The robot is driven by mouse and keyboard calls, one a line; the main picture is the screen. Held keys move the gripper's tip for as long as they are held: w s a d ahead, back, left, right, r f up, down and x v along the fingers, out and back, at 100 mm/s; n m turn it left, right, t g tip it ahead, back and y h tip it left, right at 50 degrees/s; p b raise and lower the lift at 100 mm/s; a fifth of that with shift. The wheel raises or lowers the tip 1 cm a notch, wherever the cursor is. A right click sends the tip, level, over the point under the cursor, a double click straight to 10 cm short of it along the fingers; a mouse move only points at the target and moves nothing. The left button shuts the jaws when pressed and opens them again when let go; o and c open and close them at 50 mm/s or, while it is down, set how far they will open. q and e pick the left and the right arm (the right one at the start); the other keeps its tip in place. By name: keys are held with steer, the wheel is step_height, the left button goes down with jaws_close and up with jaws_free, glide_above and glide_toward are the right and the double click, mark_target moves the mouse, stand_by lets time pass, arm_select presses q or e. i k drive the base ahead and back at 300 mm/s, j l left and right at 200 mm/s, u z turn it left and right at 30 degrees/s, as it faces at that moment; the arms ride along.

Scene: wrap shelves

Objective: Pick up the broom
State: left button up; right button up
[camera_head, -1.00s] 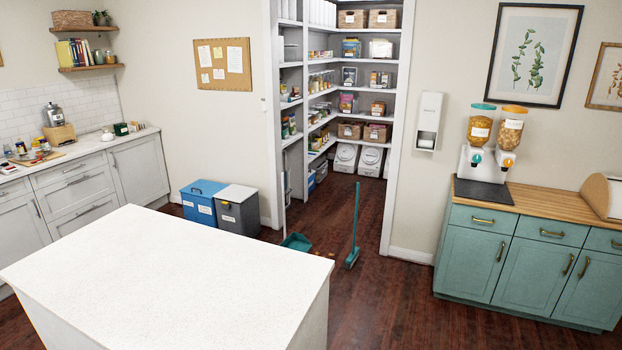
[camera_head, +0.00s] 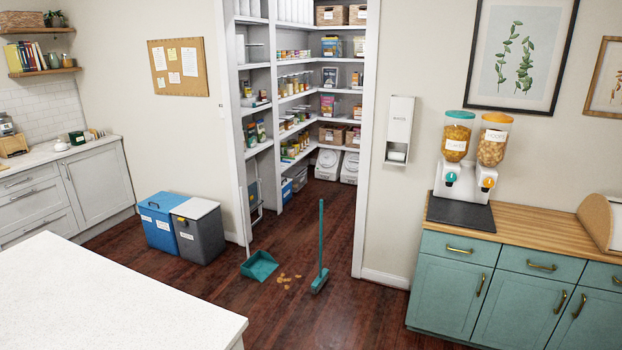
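The teal broom (camera_head: 321,248) stands upright on the dark wood floor in front of the pantry opening, its head (camera_head: 319,283) on the floor and its handle pointing up. A teal dustpan (camera_head: 259,266) lies on the floor to its left. Small tan crumbs (camera_head: 287,279) lie between the dustpan and the broom. Neither of my grippers is in view.
A white-topped island (camera_head: 120,300) fills the lower left. Blue (camera_head: 158,222) and grey (camera_head: 198,231) bins stand left of the pantry doorway. A teal cabinet (camera_head: 450,292) stands at the right. Dark floor (camera_head: 350,325) is open around the broom.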

mark_target(320, 281)
steer(key=i+l, duration=0.55)
steer(key=i, duration=0.3)
steer(key=i+l, duration=0.3)
steer(key=i+l+z, duration=0.1)
steer(key=i+l, duration=0.15)
steer(key=i, duration=0.3)
steer(key=i+j, duration=0.15)
steer(key=i, duration=0.3)
steer(key=i+j, duration=0.1)
steer(key=i, duration=0.3)
steer(key=i+j, duration=0.15)
steer(key=i, duration=0.3)
steer(key=i+j+z, duration=0.1)
steer(key=i, duration=0.35)
steer(key=i+j, duration=0.1)
steer(key=j, duration=0.2)
steer(key=i+j, duration=0.1)
steer(key=j, duration=0.15)
steer(key=i+j, duration=0.1)
steer(key=j, duration=0.2)
